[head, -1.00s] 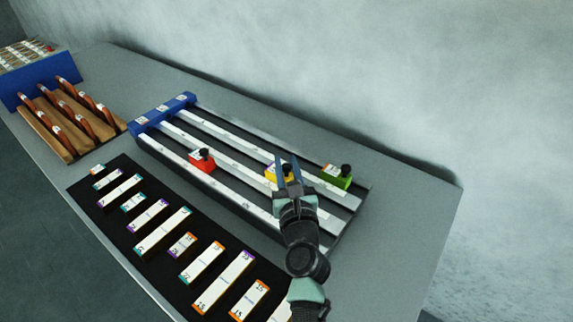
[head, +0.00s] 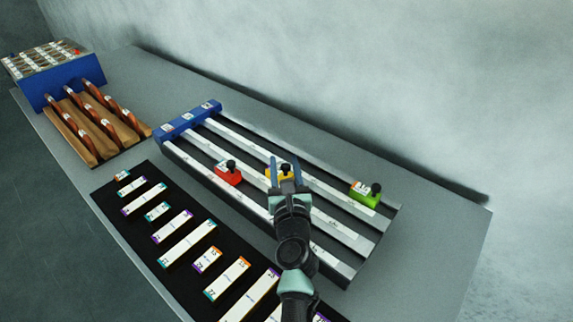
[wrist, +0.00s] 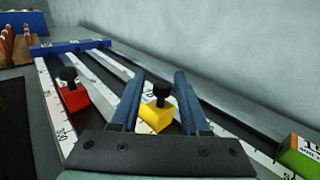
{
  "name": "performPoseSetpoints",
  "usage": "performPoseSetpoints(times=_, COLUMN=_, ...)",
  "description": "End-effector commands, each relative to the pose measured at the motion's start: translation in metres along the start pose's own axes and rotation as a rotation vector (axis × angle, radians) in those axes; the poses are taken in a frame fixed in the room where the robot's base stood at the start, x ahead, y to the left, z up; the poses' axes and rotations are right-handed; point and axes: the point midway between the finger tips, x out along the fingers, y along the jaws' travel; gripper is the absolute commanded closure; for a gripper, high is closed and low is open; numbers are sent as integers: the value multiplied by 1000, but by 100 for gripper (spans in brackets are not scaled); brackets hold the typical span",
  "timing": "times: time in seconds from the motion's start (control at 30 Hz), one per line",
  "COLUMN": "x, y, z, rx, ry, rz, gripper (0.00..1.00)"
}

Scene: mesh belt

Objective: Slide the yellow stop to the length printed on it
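The yellow stop (head: 285,173) sits on the middle one of the three white scale rails, with a black knob on top. It also shows in the wrist view (wrist: 155,116), tilted slightly in the picture. My gripper (head: 285,162) has a blue finger on each side of it and looks closed on its body. In the wrist view the fingers (wrist: 160,88) flank the yellow block and its knob. The length printed on the stop is covered or too small to read, and so are the scale marks beside it.
A red stop (head: 228,175) is on the near rail and a green stop (head: 365,194) on the far rail. A blue end block (head: 188,121) closes the rails at left. Labelled bars lie on a black mat (head: 140,225) in front. A wooden rack (head: 85,150) stands at left.

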Motion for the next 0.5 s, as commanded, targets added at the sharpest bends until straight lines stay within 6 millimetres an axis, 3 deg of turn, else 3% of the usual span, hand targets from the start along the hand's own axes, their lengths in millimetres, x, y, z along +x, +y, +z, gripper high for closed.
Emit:
performPoseSetpoints(times=0.37, x=-2, y=-3, z=-1, rx=1, ry=1, rz=-6, gripper=44)
performPoseSetpoints(times=0.5, x=-12, y=-3, z=0, rx=1, ry=2, rz=-7, gripper=44)
